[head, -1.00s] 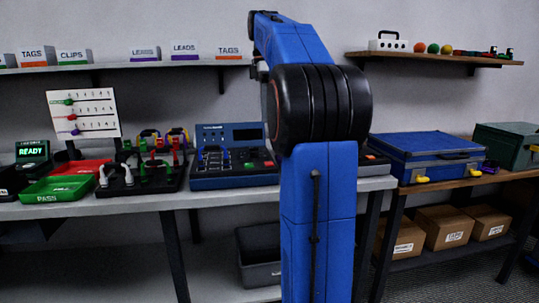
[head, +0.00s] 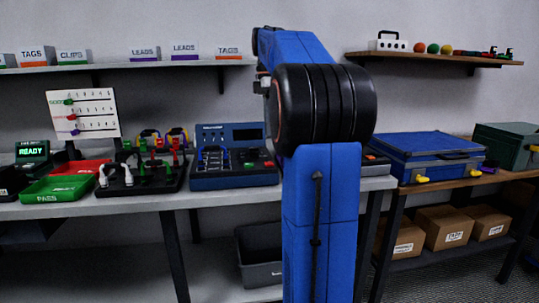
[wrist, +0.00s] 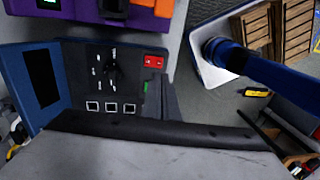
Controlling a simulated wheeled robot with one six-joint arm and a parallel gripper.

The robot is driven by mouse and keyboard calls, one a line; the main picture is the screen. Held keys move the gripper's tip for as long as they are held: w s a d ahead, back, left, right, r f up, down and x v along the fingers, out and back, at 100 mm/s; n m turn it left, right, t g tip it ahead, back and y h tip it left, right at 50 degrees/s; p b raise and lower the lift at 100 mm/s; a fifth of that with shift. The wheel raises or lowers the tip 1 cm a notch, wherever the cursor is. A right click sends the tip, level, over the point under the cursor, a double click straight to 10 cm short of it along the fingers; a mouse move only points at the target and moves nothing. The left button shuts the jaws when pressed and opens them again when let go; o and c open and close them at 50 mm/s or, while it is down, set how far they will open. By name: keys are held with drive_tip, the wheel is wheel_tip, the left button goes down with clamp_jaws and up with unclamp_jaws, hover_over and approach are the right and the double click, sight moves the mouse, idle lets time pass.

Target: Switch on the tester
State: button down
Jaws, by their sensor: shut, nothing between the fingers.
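The tester (head: 235,181) is a blue box with a raised lid on the bench, just left of my arm in the head view. Its lid screen (head: 247,134) is dark, and the screen also looks dark in the wrist view (wrist: 43,78). In the wrist view the panel carries a red switch (wrist: 153,61), a green button (wrist: 147,87) mostly covered by my gripper, and several white-edged squares. My gripper (wrist: 158,84) shows as shut dark fingers over the panel's right side, just below the red switch. Whether it touches the panel I cannot tell. The head view hides it behind my arm.
Left of the tester stand a black lead rack (head: 140,183), a green tray (head: 62,189), a red tray (head: 84,167) and a display reading READY (head: 32,151). A blue case (head: 428,160) lies on the right table. A purple case (wrist: 85,10) borders the tester in the wrist view.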

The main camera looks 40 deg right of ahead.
sight(269, 163)
drive_tip(key=f, duration=0.6)
drive_tip(key=s+f, duration=0.1)
drive_tip(key=f, duration=0.2)
drive_tip(key=shift+a, duration=0.3)
drive_tip(key=shift+f, duration=0.15)
drive_tip(key=shift+w, duration=0.15)
drive_tip(key=shift+w+d+r, duration=0.2)
drive_tip(key=shift+w+d, duration=0.2)
drive_tip(key=shift+w, duration=0.1)
